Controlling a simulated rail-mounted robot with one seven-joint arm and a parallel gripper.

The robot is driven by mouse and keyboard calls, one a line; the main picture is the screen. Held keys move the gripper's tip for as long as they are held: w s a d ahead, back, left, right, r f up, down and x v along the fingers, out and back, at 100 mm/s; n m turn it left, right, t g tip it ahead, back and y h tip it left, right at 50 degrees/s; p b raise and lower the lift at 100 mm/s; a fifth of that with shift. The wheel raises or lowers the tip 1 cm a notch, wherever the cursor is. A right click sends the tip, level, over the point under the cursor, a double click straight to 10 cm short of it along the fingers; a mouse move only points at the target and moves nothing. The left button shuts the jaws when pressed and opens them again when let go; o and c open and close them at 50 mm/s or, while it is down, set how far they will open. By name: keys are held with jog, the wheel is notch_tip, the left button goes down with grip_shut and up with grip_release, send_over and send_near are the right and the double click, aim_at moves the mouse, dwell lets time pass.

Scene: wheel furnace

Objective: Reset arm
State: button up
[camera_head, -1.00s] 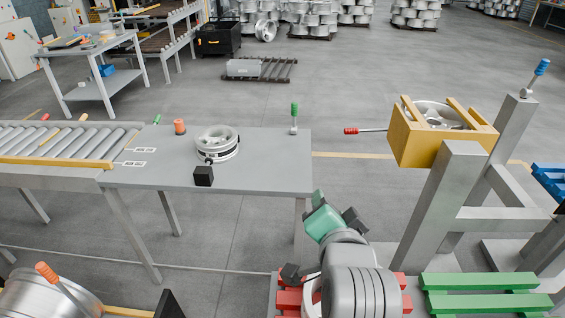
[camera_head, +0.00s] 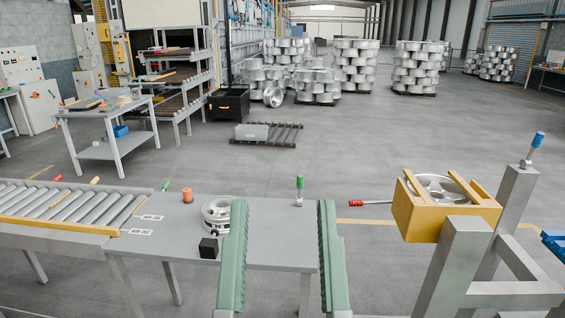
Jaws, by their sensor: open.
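My gripper (camera_head: 282,240) shows large at the bottom middle of the head view. Its two green ribbed fingers stand upright and wide apart, with nothing between them but the view of the table and floor behind. The left finger covers part of a silver wheel (camera_head: 215,214) that lies on the grey table (camera_head: 180,232). A black block (camera_head: 208,248) is at the table's front edge beside the wheel. The rest of my arm is mostly out of view.
A roller conveyor (camera_head: 70,210) joins the table at left. A yellow holder (camera_head: 425,222) with a wheel (camera_head: 440,187) in it stands at right on a grey frame (camera_head: 455,270). A green-handled lever (camera_head: 299,188) stands on the table. Open floor (camera_head: 350,150) lies beyond.

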notch_tip(320, 180, up, 33)
jog(key=p, duration=2.9)
jog(key=shift+a+f, duration=0.15)
jog(key=shift+a, duration=0.05)
